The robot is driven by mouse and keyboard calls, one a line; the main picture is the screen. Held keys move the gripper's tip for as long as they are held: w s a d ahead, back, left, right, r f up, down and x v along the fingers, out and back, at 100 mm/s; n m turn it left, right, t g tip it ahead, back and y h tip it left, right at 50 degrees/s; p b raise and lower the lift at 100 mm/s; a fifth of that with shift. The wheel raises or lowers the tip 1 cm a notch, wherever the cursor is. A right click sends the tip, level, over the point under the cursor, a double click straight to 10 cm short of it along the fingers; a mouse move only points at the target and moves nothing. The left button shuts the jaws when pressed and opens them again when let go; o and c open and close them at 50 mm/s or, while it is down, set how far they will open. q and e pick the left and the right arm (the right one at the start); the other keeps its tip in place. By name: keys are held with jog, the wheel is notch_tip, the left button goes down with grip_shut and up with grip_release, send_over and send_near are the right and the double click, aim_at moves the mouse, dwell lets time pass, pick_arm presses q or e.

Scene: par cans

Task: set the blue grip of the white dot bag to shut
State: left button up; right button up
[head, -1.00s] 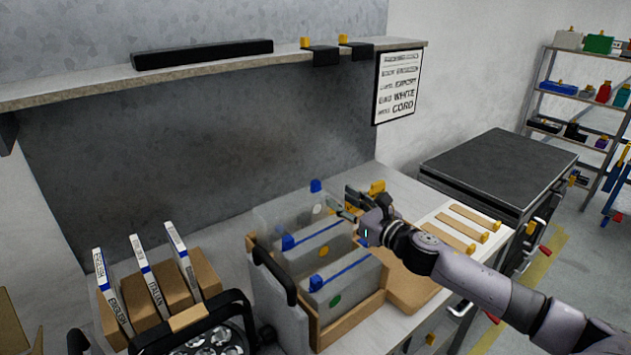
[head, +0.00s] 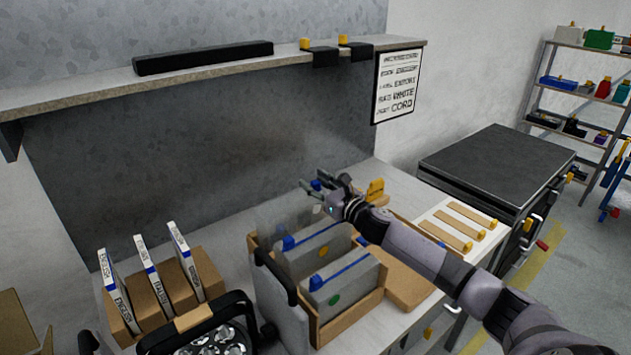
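Several grey bags stand in a wooden crate (head: 350,315). The front bag (head: 352,290) has a green dot and a blue strip along its top. The middle bag (head: 305,262) has a yellow dot and a similar blue strip. The pale rear bag (head: 275,216) is partly covered by my gripper, and its dot is hidden. Its blue grip (head: 316,184) sticks up at the top, partly hidden by my fingers. My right gripper (head: 312,181) is at this blue grip with its fingers apart; I cannot tell whether they touch it. My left gripper is out of view.
A shelf (head: 220,68) with a black bar hangs above. A row of labelled upright boards (head: 150,280) and a black-handled lamp (head: 205,335) stand left of the crate. Wooden strips with yellow ends (head: 465,222) lie to the right. A dark-topped cabinet (head: 497,162) stands beyond.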

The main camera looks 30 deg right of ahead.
jog(key=shift+c, duration=0.4)
grip_shut()
dwell(0.6)
